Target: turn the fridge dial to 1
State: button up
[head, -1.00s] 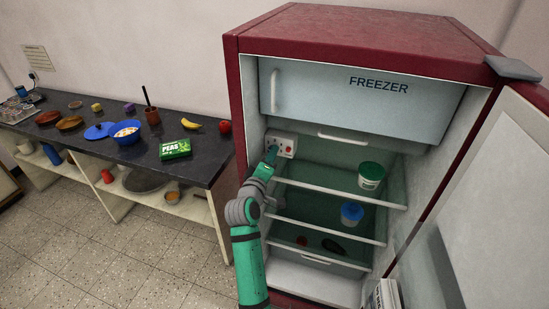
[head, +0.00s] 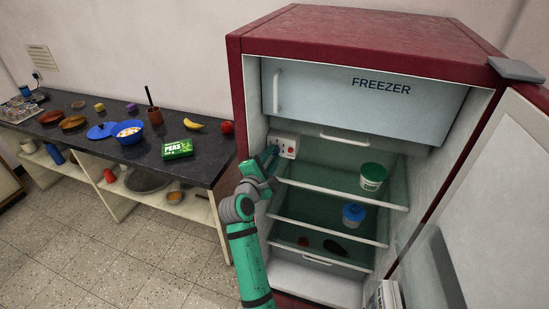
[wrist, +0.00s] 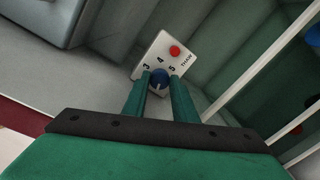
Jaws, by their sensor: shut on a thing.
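The fridge dial (wrist: 158,76) is a small blue knob on a white control panel (wrist: 163,54) inside the fridge, on its left wall. In the wrist view the numbers 3, 4 and 5 show on the panel, with a red button (wrist: 175,51) and the word THAW. The lower numbers are hidden by my fingers. My gripper (wrist: 160,82) is shut on the dial, one finger on each side. I cannot tell which number the dial points to. In the head view my gripper (head: 271,154) reaches the panel (head: 287,146) and covers the dial.
The freezer door (head: 350,103) is shut above the panel. Glass shelves hold a green-lidded tub (head: 373,178) and a blue-lidded tub (head: 353,215) to the right. The fridge door (head: 490,200) stands open at the right. A dark counter (head: 205,165) with food and dishes runs along the left.

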jog(key=shift+n, duration=0.9)
jog(key=shift+w+d+f, duration=0.1)
jog(key=shift+w+d, duration=0.05)
jog(key=shift+d+h, duration=0.2)
jog(key=shift+h, duration=0.1)
jog(key=shift+a, duration=0.1)
jog(key=shift+a, duration=0.1)
jog(key=o, duration=0.8)
jog(key=shift+a, duration=0.1)
jog(key=shift+c, duration=0.2)
jog(key=shift+a+n, duration=0.2)
jog(key=shift+n, duration=0.1)
jog(key=shift+s+d, duration=0.1)
jog(key=shift+s, duration=0.1)
